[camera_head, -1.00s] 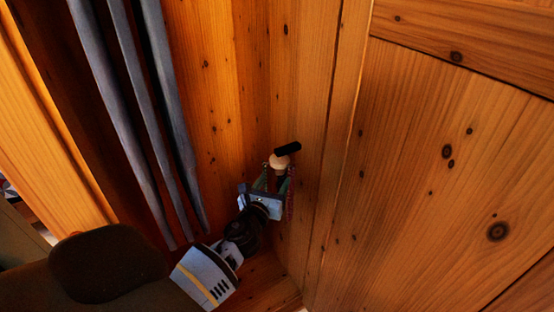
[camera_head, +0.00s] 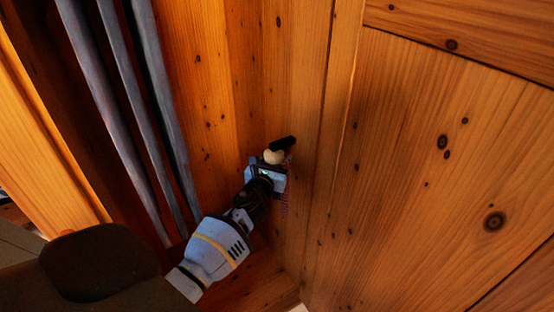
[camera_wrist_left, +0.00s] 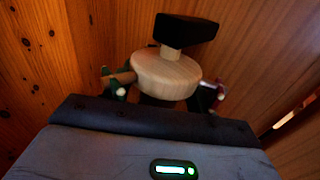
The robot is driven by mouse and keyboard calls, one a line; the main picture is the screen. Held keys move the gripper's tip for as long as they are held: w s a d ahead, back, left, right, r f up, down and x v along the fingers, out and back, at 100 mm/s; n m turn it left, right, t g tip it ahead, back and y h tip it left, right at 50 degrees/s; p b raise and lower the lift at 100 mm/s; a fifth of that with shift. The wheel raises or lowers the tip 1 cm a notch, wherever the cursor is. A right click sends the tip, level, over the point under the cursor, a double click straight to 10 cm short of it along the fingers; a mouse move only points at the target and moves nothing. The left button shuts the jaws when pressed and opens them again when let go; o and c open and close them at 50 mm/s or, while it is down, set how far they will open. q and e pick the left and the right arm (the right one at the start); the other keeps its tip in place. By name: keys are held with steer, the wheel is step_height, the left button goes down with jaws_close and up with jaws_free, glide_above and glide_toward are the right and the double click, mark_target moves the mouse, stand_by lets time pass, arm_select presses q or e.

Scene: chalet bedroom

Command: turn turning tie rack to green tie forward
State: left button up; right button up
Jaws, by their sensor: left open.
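The turning tie rack (camera_head: 273,156) is a pale round wooden hub under a black block, mounted in the corner of the wooden panels. In the left wrist view the hub (camera_wrist_left: 165,74) and black block (camera_wrist_left: 186,30) are close ahead, with short pegs at both sides. A dark green tie (camera_wrist_left: 113,84) hangs from the left peg. A reddish tie (camera_wrist_left: 219,97) hangs at the right; its pinkish strip (camera_head: 285,196) shows below my gripper in the head view. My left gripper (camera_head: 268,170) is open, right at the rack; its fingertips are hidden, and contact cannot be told.
A wooden panel (camera_head: 430,180) with knots fills the right, and another wooden wall stands close behind the rack. The space between garments and rack is narrow.

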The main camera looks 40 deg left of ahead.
arm_select(q)
steer(key=shift+w+a, duration=0.1)
steer(key=shift+w, duration=0.25)
steer(key=shift+c, duration=0.2)
steer(key=c, duration=0.9)
steer(key=shift+f+n+g+y+b, duration=0.15)
steer(key=shift+n+g+y+b, duration=0.15)
steer(key=shift+n+y+b, duration=0.45)
steer(key=shift+s+a+n+g+y+b, duration=0.15)
steer(key=shift+n+g+y+b, duration=0.3)
steer(key=shift+y, duration=0.7)
steer(key=n+g+y, duration=0.1)
steer(key=n+g+y+b, duration=0.1)
steer(key=n+g+y, duration=0.2)
steer(key=y, duration=0.1)
steer(key=shift+s+a+b, duration=0.15)
steer(key=shift+a+b, duration=0.15)
steer(key=shift+s+a+n+g+y+b, duration=0.15)
steer(key=shift+n+g+y+b, duration=0.15)
steer(key=shift+n+g+y, duration=0.45)
steer(key=shift+s+n+g+y+b, duration=0.1)
steer(key=shift+n+g+y+b, duration=0.2)
steer(key=shift+n+g, duration=0.7)
steer(key=shift+g, duration=0.3)
steer(key=o, duration=0.9)
